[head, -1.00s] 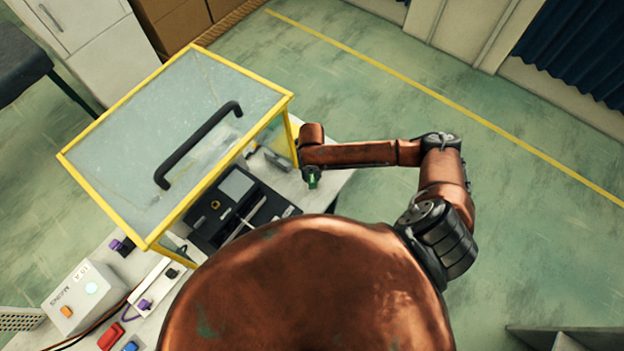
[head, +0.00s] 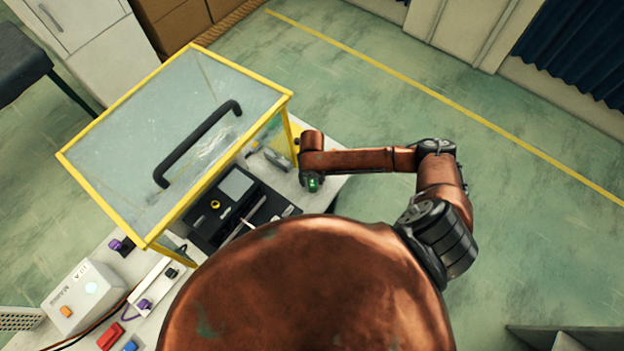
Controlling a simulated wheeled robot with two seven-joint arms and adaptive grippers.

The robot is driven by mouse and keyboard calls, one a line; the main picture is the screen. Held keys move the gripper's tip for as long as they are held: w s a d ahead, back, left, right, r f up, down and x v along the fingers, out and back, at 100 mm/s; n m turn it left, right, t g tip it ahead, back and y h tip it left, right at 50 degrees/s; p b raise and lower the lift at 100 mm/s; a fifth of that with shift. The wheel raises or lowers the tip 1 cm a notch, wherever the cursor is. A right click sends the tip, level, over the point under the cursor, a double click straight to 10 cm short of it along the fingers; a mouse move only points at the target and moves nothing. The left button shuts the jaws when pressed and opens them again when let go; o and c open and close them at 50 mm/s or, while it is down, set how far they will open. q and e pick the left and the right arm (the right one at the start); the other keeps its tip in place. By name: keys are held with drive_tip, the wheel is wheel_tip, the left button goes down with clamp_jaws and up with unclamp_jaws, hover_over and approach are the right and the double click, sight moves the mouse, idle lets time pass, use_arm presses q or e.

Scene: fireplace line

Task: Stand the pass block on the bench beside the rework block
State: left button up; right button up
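A red block (head: 111,336) and a blue block (head: 131,346) lie close together on the bench (head: 90,322) at the lower left. I see no lettering on them, so I cannot tell which block is the pass block or the rework block. My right gripper (head: 268,158) is at the right end of the yellow-framed clear guard, partly seen past its frame and panel. Its fingers are too small and obscured to show whether they are open or hold anything. My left gripper is not in view.
The guard (head: 190,125) with a black handle covers a dark fixture (head: 238,205). A grey box with an orange button (head: 78,297), purple-and-black connectors (head: 122,246) and cables crowd the bench's left. My own copper body hides the bench's near part. Green floor lies open at right.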

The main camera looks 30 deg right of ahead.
wheel_tip(320, 180, up, 12)
drive_tip(key=shift+r+p, duration=0.15)
drive_tip(key=shift+p, duration=0.15)
idle(0.3)
drive_tip(key=shift+c, duration=0.4)
idle(1.1)
